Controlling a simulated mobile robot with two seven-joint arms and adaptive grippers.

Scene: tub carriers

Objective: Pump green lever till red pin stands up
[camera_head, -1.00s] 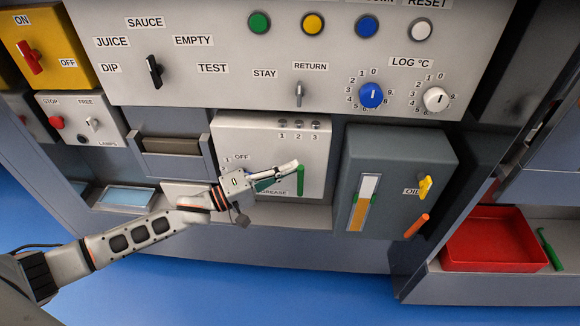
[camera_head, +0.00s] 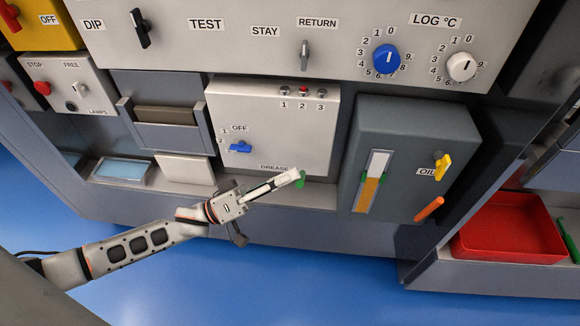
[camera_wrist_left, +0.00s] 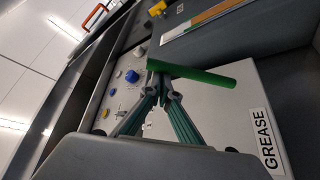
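The green lever (camera_head: 300,180) is on the lower right of the pale grease box (camera_head: 285,130); in the head view my gripper hides part of it. In the left wrist view the green lever (camera_wrist_left: 195,73) lies across my fingertips. My left gripper (camera_head: 294,176) is at the lever; its fingers (camera_wrist_left: 163,88) converge to shut tips against the lever and do not visibly enclose it. Above labels 1, 2 and 3 are small pins; the middle pin (camera_head: 303,90) shows red, the outer two look grey. A blue selector (camera_head: 240,147) sits beside the OFF label. My right gripper is out of view.
A dark oil box (camera_head: 408,150) with a yellow tap (camera_head: 442,166) and orange handle (camera_head: 429,209) stands right of the grease box. A red tray (camera_head: 510,228) is at the far right. Below my left arm is open blue floor.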

